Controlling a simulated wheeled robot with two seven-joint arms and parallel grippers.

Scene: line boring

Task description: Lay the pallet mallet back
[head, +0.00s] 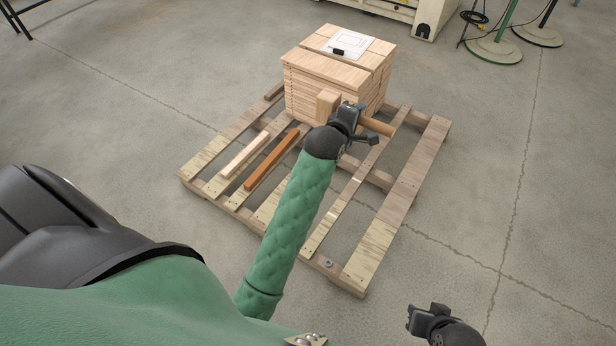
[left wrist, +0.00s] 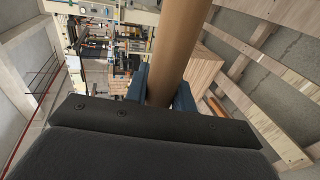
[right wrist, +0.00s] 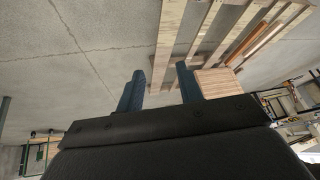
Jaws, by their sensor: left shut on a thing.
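My left gripper (head: 352,118) is shut on the handle of the wooden pallet mallet (head: 379,126), over the pallet (head: 402,200) and in front of the stack of boards. In the left wrist view the brown handle (left wrist: 178,50) runs between the blue fingers. I cannot tell whether the mallet touches the pallet slats. My right gripper (head: 420,320) is low at the bottom right, off the pallet. In the right wrist view its fingers (right wrist: 160,88) are apart and empty.
A stack of boards (head: 305,92) stands at the pallet's back, with a paper sheet (head: 346,44) and a small black object (head: 338,51) on top. A pale bar (head: 245,155) and an orange-brown bar (head: 272,160) lie on the left slats.

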